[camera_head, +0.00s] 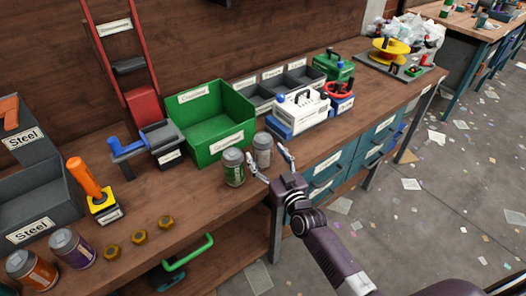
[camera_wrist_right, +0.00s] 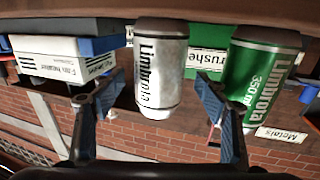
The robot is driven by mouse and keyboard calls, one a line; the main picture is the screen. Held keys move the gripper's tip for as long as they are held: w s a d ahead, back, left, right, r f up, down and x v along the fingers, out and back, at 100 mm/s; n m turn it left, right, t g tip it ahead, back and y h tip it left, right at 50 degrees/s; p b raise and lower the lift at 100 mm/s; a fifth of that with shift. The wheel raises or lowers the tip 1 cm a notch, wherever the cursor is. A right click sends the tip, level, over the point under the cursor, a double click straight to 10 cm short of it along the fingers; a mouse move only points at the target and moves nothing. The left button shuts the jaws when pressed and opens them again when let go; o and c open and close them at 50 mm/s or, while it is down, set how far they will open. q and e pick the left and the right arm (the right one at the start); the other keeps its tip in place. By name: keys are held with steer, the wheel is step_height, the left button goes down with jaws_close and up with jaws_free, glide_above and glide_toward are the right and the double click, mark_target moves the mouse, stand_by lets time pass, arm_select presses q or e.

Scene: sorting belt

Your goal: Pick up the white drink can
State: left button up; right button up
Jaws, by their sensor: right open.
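The white drink can (camera_head: 263,150) stands upright on the wooden workbench, just right of a green can (camera_head: 234,168). My right gripper (camera_head: 268,161) is open, with one fingertip near the gap between the two cans and the other to the right of the white can. In the right wrist view, which looks upside down, the white can (camera_wrist_right: 160,70) shows between the spread fingers of my right gripper (camera_wrist_right: 157,98). I cannot tell how far the can reaches between the fingers. The green can (camera_wrist_right: 262,78) lies just outside the right-hand finger there. My left gripper is not in view.
A green bin (camera_head: 212,125) stands behind the cans. A white-and-blue box (camera_head: 300,112) is right of them. Orange (camera_head: 31,270) and purple (camera_head: 72,248) cans and several brass nuts (camera_head: 139,237) sit at the front left. The bench edge runs close in front of the cans.

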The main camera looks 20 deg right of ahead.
mark_target(259, 143)
steer(key=shift+w+a+f, duration=0.1)
steer(key=shift+w, duration=1.45)
steer(key=c, duration=0.9)
